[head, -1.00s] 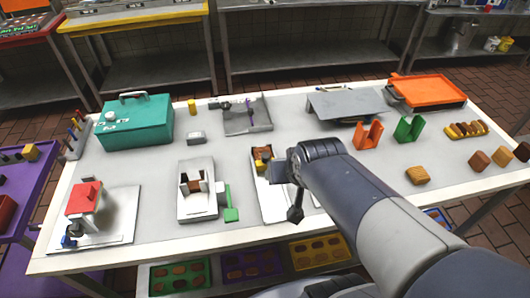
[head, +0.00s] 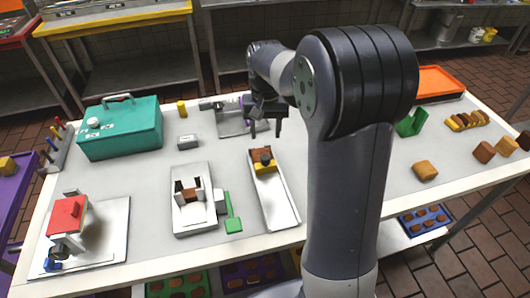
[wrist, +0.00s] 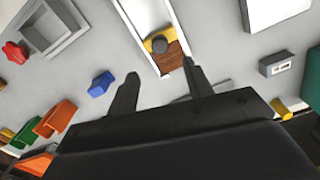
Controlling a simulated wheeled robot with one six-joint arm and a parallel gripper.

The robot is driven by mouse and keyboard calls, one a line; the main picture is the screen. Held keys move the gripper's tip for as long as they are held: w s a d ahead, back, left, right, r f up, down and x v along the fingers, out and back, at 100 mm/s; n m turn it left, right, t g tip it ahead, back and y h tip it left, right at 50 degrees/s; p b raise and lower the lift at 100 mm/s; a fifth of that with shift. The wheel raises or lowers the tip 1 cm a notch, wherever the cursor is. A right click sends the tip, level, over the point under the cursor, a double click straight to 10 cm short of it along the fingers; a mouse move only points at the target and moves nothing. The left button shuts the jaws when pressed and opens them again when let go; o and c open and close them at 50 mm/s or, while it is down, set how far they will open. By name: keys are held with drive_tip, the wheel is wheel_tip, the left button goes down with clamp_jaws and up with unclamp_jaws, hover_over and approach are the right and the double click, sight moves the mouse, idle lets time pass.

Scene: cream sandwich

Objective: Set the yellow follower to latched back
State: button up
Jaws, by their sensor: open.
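The yellow follower (head: 268,168), with a dark round knob on top, sits in a long white channel tray (head: 282,206) in the middle of the table. A brown piece (head: 261,155) lies against its far side. In the wrist view the yellow follower (wrist: 149,46) and the brown piece (wrist: 173,60) show at the channel's near end. My gripper (head: 265,130) is open and empty, apart from the follower and beyond it in the head view. In the wrist view my gripper's fingers (wrist: 160,72) point toward the follower and brown piece. I cannot make out any latch.
Left of the tray is a white fixture (head: 193,212) with a green lever (head: 232,212). A teal box (head: 120,130) and a small grey box (head: 187,141) stand behind. A grey bracket (head: 232,124) is near my gripper. A red-topped press (head: 68,215) stands at front left.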

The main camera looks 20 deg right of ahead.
sight(265, 157)
wheel_tip(265, 157, down, 10)
drive_tip(key=shift+r+p, duration=0.25)
drive_tip(key=shift+p, duration=0.15)
clamp_jaws()
idle(0.4)
